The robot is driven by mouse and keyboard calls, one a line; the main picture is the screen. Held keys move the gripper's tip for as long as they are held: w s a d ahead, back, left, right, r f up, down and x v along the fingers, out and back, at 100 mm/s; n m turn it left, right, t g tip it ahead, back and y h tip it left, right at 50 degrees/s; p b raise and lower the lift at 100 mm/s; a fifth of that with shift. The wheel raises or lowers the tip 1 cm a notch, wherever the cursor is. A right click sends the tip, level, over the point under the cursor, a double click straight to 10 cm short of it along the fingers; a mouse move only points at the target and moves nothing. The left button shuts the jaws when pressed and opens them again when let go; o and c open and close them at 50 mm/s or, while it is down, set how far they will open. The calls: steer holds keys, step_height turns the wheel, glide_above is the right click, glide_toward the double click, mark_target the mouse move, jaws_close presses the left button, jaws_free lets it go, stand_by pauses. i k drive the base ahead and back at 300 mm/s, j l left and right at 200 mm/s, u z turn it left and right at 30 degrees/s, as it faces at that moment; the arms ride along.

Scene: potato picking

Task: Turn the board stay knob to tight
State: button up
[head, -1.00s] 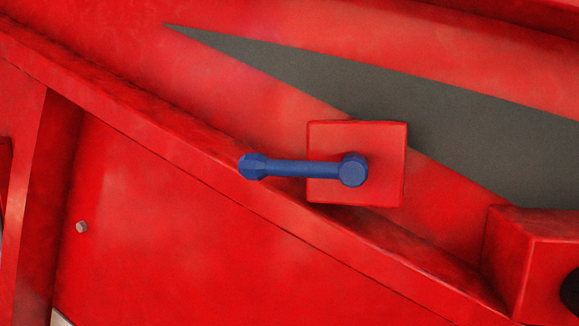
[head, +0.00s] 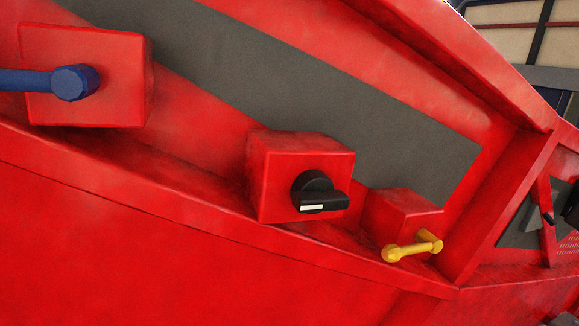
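A black knob (head: 318,192) with a white mark on its grip sits on a red box in the middle of the head view. Its grip lies roughly level, with the white mark toward the left. A blue crank handle (head: 50,81) is on another red box at the upper left, its left end cut off by the picture edge. A small yellow crank handle (head: 412,246) is on a third red box at the lower right. No label shows which of these is the board stay knob. My gripper is not in view.
The boxes sit along a sloping red machine panel (head: 150,240) with a raised ledge. A dark grey panel (head: 330,90) lies behind them. A red upright frame (head: 500,205) stands at the right, with other machine parts beyond it.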

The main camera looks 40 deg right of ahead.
mark_target(312, 192)
steer(key=l, duration=0.4)
steer(key=k+l, duration=0.15)
steer(key=l, duration=0.3)
steer(key=l+u, duration=0.1)
steer(key=l, duration=0.35)
steer(key=k+j, duration=0.05)
